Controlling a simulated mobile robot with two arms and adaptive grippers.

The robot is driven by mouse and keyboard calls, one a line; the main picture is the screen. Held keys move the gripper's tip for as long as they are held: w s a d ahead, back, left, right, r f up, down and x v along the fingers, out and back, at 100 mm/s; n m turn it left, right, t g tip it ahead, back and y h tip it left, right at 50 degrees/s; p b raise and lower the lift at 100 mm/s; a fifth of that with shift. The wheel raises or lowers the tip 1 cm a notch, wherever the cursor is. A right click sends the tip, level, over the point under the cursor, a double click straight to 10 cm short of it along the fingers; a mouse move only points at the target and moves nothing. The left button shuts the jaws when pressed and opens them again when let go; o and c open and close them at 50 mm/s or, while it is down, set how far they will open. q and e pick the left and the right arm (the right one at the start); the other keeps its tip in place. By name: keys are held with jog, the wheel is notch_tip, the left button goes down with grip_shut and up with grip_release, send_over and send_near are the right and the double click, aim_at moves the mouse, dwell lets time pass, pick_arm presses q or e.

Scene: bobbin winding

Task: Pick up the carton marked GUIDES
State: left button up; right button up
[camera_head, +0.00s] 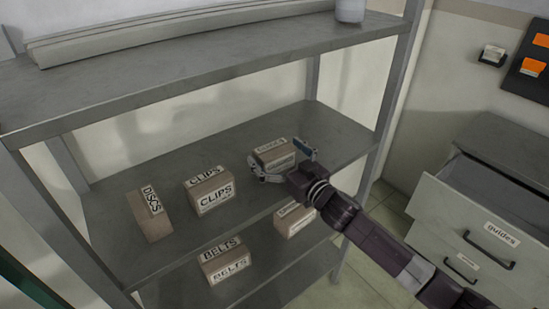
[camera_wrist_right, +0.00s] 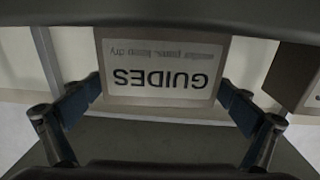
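The carton marked GUIDES (camera_head: 277,154) is a small brown box with white labels on the middle shelf, right of the other cartons there. In the right wrist view its front label (camera_wrist_right: 165,78) reads GUIDES upside down. My right gripper (camera_head: 282,163) is at the front of this carton, its fingers spread wide. In the wrist view one blue-padded finger shows at each side of the carton; I cannot tell whether the pads touch it. My left gripper is not in view.
Below are a BELTS carton (camera_head: 228,266) and another carton (camera_head: 293,219) partly behind my arm. The upper shelf (camera_head: 200,80) overhangs. A drawer cabinet (camera_head: 453,215) with an open top drawer stands right.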

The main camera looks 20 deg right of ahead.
jog(key=c, duration=1.3)
